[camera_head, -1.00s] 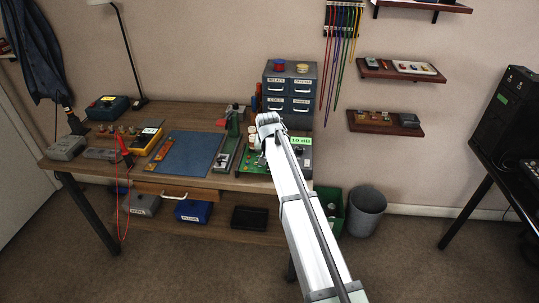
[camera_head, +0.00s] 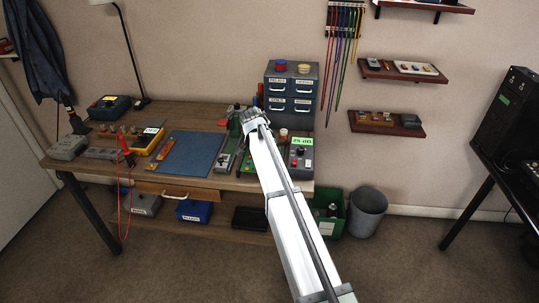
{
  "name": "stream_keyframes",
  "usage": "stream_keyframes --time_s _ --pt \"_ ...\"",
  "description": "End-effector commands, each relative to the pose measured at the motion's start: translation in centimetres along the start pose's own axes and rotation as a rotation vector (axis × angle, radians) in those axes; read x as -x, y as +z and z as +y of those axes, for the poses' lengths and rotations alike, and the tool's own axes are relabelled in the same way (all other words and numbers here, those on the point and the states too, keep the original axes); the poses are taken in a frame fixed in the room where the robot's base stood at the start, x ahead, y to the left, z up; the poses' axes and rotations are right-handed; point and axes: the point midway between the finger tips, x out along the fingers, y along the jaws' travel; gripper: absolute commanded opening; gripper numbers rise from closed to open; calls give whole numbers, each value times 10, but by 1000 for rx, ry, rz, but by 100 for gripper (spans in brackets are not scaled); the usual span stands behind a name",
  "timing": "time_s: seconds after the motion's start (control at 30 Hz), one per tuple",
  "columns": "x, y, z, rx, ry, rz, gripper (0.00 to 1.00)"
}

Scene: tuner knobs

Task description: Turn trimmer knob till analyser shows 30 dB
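The analyser (camera_head: 301,156) is a grey box at the right end of the workbench. Its lit green display (camera_head: 302,141) seems to read about 25 dB, but the digits are small and blurred. A green circuit board (camera_head: 252,169) lies left of it, partly covered by my arm. My gripper (camera_head: 248,117) is at the far end of the white arm, over the board's back left area. Its fingers are too small and hidden to tell whether they are open or shut. The trimmer knob cannot be made out; my arm and gripper block much of the board.
A grey drawer cabinet (camera_head: 291,86) stands behind the board. Left of the board are a green-and-grey stand (camera_head: 229,150) and a blue mat (camera_head: 189,155). A yellow meter (camera_head: 147,141) and several small boxes fill the bench's left side.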

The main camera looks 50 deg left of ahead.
Motion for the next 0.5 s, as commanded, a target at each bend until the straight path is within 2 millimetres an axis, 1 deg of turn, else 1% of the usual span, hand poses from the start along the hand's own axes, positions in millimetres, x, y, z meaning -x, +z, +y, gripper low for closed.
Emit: stream_keyframes --time_s 0.2,0.5 --pt "0 0 0 -33 14 -1 0" --pt "0 0 0 -38 16 -1 0"
